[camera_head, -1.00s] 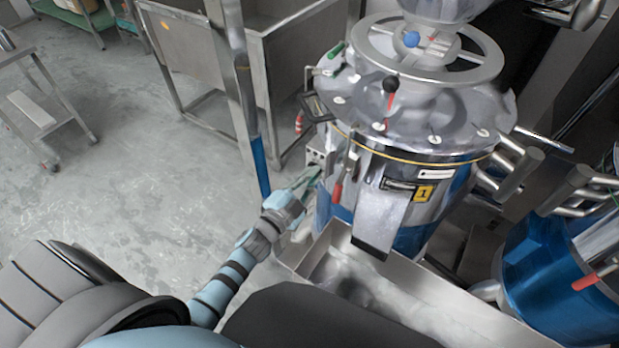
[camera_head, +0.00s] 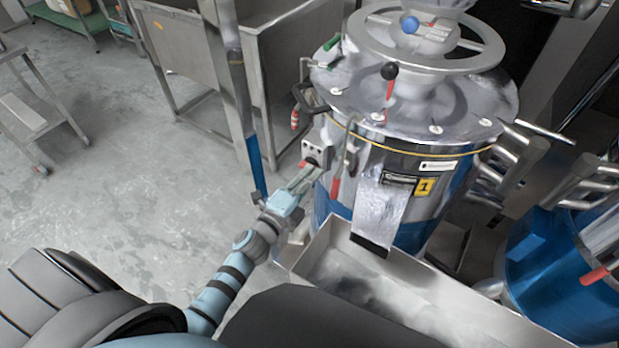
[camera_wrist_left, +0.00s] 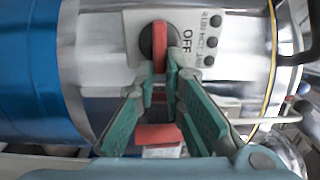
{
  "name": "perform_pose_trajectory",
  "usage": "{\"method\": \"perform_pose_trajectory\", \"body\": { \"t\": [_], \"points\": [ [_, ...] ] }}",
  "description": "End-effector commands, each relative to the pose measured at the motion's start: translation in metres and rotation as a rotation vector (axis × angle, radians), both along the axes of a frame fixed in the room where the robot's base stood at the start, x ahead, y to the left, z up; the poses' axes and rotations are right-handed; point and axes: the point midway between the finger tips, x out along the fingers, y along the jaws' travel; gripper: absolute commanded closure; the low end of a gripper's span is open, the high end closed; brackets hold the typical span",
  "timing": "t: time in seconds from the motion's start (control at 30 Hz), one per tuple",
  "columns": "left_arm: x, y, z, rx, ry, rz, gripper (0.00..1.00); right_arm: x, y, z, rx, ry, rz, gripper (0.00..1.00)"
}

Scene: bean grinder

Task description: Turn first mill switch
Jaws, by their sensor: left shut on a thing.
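The first mill (camera_head: 398,205) is a steel and blue drum with a yellow "1" label. A grey switch box on its left side carries a red switch (camera_head: 308,163). In the left wrist view the red switch handle (camera_wrist_left: 160,45) sits on a round black base beside the word OFF. It points lengthwise up the picture. My left gripper (camera_head: 309,174) is at the box, its green fingers shut on the switch handle, one on each side, as the left wrist view (camera_wrist_left: 162,85) shows. My right gripper is not in view.
A steel trough (camera_head: 330,262) stands below the mill's chute. A second blue mill (camera_head: 545,265) stands at the right. A steel post (camera_head: 240,110) and a steel sink (camera_head: 285,60) stand behind my left arm. The floor at the left is open.

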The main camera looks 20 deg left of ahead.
Motion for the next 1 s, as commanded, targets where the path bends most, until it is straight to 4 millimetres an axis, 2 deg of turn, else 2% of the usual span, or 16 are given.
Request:
{"method": "perform_pose_trajectory", "body": {
  "t": [0.47,0.5,0.6,0.63,0.9,1.0],
  "points": [
    [-0.0007,0.0002,-0.002,0.018,0.001,0.001,1.0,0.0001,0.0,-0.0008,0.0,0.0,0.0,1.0],
    [-0.0007,0.0002,-0.002,0.018,0.001,0.001,0.89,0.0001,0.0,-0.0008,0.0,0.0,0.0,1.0],
    [-0.0006,0.0002,-0.0018,0.017,0.002,0.001,0.73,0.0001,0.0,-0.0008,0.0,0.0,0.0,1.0],
    [-0.0005,0.0002,-0.0016,0.017,0.001,0.001,0.7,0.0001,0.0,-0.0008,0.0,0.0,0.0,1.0],
    [-0.0008,0.0001,-0.0009,0.017,0.0,0.0,0.7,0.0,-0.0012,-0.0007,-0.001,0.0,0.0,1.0],
    [-0.0086,0.0014,-0.0014,0.017,0.0,0.0,0.7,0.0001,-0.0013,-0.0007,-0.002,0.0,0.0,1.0]
  ]
}}
